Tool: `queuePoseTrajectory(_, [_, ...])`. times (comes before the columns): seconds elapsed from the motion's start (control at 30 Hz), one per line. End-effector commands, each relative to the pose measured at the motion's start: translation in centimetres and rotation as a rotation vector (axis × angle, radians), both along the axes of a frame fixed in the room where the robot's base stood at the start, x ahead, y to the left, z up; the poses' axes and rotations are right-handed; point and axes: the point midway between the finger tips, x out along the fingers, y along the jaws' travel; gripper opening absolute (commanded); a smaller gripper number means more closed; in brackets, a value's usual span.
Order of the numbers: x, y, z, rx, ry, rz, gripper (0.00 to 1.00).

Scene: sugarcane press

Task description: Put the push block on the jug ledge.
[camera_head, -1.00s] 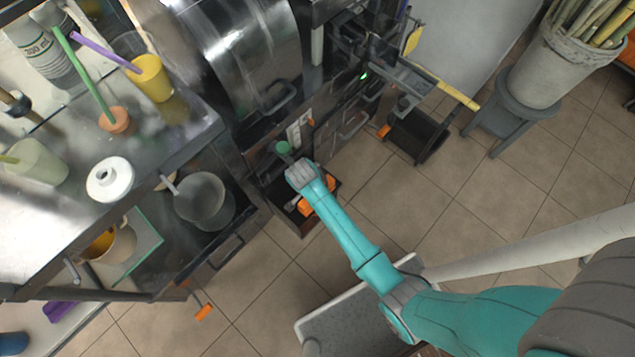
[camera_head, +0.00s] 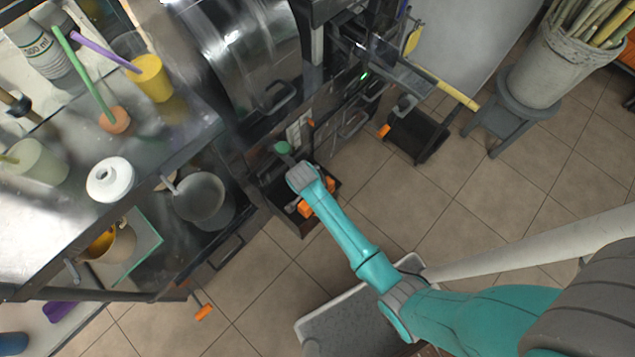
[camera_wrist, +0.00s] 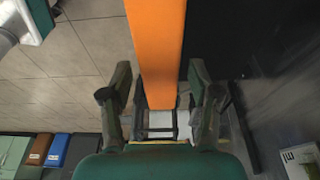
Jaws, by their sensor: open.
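An orange bar (camera_wrist: 157,50), seemingly the push block, fills the upper middle of the wrist view. Its near end lies between the spread fingers of my gripper (camera_wrist: 160,100), with a gap visible on each side. The gripper is open and not clamped on it. In the head view, an orange piece (camera_head: 305,209) shows beside the end of my arm, at a dark open box (camera_head: 283,216) low on the machine front. My arm hides much of that spot, including the fingers. I cannot tell which surface is the jug ledge.
A steel counter (camera_head: 205,128) at left holds cups and a white lidded pot (camera_head: 110,180). Below it are a grey pot (camera_head: 200,197) and a glass pane (camera_head: 140,250). A black tray (camera_head: 425,140) and a cane bucket (camera_head: 545,70) stand right. Tiled floor between is clear.

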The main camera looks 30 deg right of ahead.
Motion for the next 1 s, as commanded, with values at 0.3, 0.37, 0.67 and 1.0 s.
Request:
queuePoseTrajectory(0.3, [-0.3,1.2,4.7,0.0,-0.005,0.002,0.62])
queuePoseTrajectory(0.37, [-0.4,1.5,5.9,0.0,-0.005,0.002,0.62])
queuePoseTrajectory(0.67, [-0.8,2.6,10.5,0.001,-0.002,0.0,0.62])
queuePoseTrajectory(1.0, [-0.9,2.9,11.7,0.0,0.0,0.0,0.62])
